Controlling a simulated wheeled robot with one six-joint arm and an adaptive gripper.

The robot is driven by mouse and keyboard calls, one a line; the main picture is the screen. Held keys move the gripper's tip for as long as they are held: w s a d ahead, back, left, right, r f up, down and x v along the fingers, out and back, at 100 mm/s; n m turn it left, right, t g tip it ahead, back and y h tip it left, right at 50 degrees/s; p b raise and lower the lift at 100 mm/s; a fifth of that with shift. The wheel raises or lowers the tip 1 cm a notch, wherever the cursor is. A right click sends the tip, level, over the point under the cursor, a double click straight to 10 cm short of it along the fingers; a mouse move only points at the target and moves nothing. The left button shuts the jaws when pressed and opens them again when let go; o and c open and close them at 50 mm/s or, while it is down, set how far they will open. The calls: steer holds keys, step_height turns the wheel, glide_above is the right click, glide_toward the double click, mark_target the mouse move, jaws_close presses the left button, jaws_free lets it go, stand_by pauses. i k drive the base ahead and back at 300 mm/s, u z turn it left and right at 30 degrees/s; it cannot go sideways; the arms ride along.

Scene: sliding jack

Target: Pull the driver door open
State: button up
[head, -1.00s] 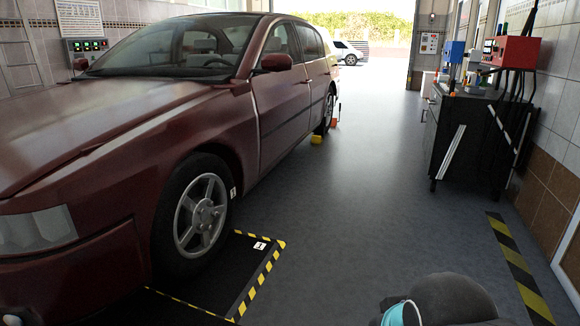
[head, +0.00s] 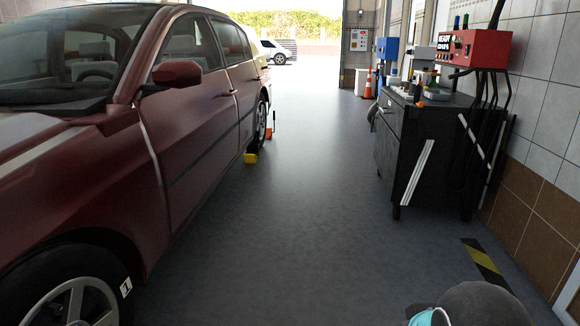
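The dark red car stands along the left side of the head view. Its driver door (head: 190,135) looks shut, with a light line along its front edge. A door handle (head: 234,92) shows near the door's rear edge. The side mirror (head: 177,73) sticks out at the front of the door window. My gripper is not in view. A dark rounded part of my arm shows at the bottom right, with a light blue ring.
A black workbench (head: 385,150) with a red box (head: 476,48) on top stands at the right wall. An orange cone (head: 368,83) is behind it. A yellow chock (head: 250,158) lies by the rear wheel. The grey floor (head: 290,220) between car and bench is clear.

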mark_target(188, 115)
steer(key=z, duration=0.05)
steer(key=i, duration=1.8)
steer(key=u, duration=0.4)
steer(key=i, duration=1.9)
steer(key=u, duration=0.55)
steer(key=i, duration=0.75)
steer(key=u, duration=0.15)
